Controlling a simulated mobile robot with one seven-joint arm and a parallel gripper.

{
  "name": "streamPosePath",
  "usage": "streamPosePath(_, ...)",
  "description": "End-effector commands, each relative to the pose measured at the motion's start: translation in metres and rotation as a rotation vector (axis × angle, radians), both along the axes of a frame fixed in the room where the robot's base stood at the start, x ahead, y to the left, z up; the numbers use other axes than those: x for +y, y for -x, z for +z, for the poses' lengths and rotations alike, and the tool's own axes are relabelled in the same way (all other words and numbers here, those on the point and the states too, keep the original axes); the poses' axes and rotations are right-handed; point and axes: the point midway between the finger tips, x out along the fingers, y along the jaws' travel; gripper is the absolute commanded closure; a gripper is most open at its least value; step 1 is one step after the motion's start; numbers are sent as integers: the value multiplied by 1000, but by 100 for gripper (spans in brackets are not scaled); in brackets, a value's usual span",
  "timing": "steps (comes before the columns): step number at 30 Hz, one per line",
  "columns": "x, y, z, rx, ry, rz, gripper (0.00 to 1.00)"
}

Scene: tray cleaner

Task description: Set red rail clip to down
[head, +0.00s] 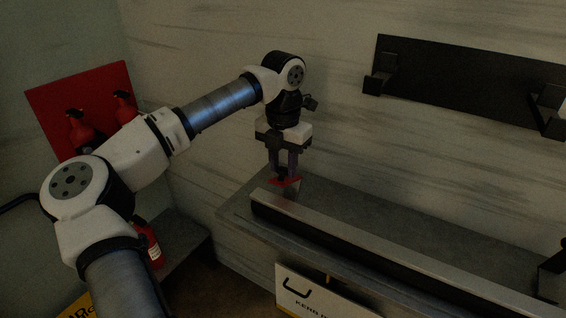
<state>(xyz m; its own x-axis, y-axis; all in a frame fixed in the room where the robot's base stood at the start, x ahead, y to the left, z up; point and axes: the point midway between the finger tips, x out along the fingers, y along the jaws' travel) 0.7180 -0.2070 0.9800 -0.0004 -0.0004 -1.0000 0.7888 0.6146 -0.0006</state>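The red rail clip (287,182) sits at the left end of the pale metal rail (390,248) on the grey bench. Its red part shows as a small tilted piece above a grey metal base. My gripper (284,174) points straight down over it, with its fingertips at the red part. The two fingers show a gap between them. They hide part of the clip, and I cannot tell whether they press on it or only stand around it.
The bench top (370,206) behind the rail is clear. A black bracket panel (460,78) hangs on the wall at upper right. A red board (60,103) with fire extinguishers is at left. A white sign (307,292) hangs below the bench front.

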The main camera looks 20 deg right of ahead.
Motion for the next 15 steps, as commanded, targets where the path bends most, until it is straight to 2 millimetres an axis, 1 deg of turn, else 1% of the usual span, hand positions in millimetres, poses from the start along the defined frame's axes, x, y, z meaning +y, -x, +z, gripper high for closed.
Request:
streamPosePath(1, 0, 0, 0, 0, 0, 0, 76)
streamPosePath(6, 0, 0, 0, 0, 0, 0, 98)
streamPosePath(7, 0, 0, 0, 0, 0, 0, 100)
streamPosePath(11, 0, 0, 0, 0, 0, 0, 100)
streamPosePath(15, 3, 1, -5, -15, 20, 1, 100)
